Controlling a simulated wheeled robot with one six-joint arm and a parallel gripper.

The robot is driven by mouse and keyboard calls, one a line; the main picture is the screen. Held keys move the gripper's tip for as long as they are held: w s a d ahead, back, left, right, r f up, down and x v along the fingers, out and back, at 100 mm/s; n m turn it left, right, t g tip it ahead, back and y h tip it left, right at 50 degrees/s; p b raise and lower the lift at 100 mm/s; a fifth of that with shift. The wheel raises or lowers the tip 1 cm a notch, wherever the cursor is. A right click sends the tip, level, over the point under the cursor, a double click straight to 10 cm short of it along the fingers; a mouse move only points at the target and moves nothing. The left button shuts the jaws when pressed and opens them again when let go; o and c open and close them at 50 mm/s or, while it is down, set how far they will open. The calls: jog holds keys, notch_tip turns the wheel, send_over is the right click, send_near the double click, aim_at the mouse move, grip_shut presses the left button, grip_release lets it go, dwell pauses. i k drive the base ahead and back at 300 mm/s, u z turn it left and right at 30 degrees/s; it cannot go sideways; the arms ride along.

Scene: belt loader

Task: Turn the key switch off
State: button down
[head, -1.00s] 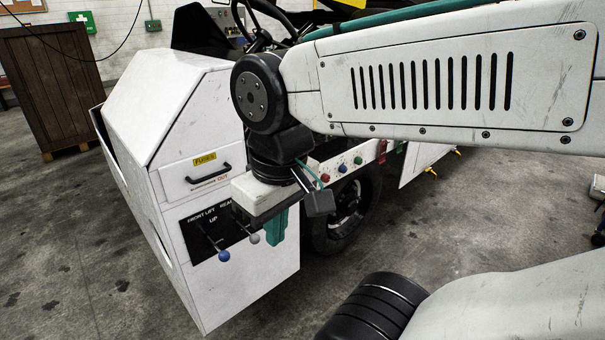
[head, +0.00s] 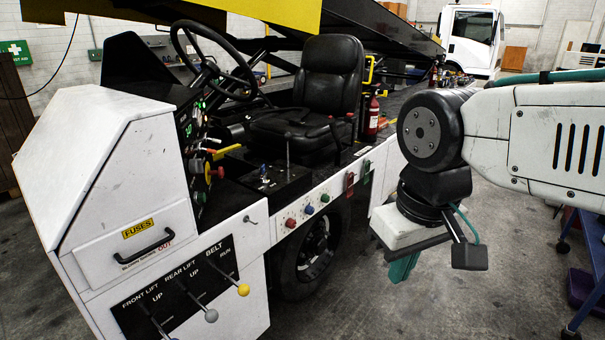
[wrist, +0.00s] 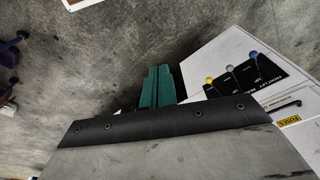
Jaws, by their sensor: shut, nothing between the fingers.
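I cannot make out the key switch for certain in either view. The dashboard (head: 190,135) beside the steering wheel carries small lights and knobs, including a red knob (head: 216,172) with yellow near it. My gripper (head: 402,268) hangs to the right of the loader, pointing down, apart from the panels. Its teal fingers show in the wrist view (wrist: 158,86), closed together with nothing between them.
Levers with grey (head: 211,315) and yellow (head: 243,289) knobs stand out from the lift panel. A steering wheel (head: 212,55), black seat (head: 325,85) and several coloured buttons (head: 309,209) are on the loader. A blue-framed stand (head: 585,275) is at right. Floor below my gripper is clear.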

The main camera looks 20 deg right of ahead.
aim_at(263, 179)
jog(key=z, duration=0.05)
jog(key=k, duration=0.6)
jog(key=z, duration=0.75)
jog(key=i, duration=1.3)
jog(key=u, duration=0.7)
jog(key=i, duration=0.5)
jog(key=u, duration=0.5)
